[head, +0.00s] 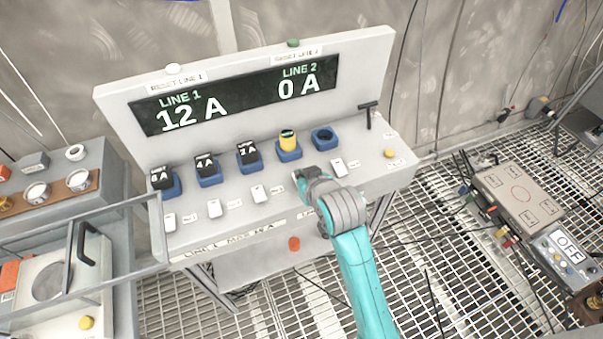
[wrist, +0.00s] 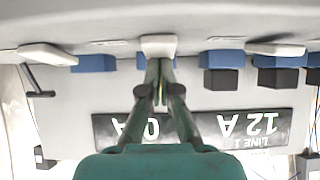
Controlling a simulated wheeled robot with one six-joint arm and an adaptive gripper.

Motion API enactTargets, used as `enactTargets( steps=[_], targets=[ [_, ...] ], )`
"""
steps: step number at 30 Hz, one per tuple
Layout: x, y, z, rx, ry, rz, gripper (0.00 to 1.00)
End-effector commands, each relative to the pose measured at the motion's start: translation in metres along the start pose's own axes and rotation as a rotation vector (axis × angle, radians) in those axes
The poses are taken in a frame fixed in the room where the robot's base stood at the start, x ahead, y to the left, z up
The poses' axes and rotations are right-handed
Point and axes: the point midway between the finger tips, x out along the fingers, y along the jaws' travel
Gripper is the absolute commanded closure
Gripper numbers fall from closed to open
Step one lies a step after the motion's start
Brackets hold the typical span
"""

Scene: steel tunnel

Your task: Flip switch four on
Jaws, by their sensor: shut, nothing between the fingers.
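A sloped grey console (head: 230,215) carries a row of white rocker switches. Switch four (wrist: 158,45), counted from the left in the head view, is almost hidden there behind my gripper (head: 304,180). In the upside-down wrist view it is a white block straight ahead of the closed fingertips of my gripper (wrist: 157,65). The fingers are empty and close to the switch; I cannot tell whether they touch it. Switch three (head: 259,194) and switch five (head: 338,167) stand on either side. Whether switch four is on or off cannot be made out.
The display (head: 240,95) reads Line 1 12 A and Line 2 0 A. Behind the switches are blue sockets with black blocks (head: 206,164), a yellow cylinder (head: 288,140) and one empty socket (head: 325,138). A black T-handle (head: 368,113) stands at the right.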

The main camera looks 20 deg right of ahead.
Motion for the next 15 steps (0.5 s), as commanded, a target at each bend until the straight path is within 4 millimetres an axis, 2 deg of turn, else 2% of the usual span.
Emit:
enactTargets(
  steps=[6,15],
  targets=[
    [0.0064,0.0,0.0003,0.0,-0.077,0.0,1.0],
    [0.0067,0.0,0.0036,0.0,-0.078,0.0,1.0]
  ],
)
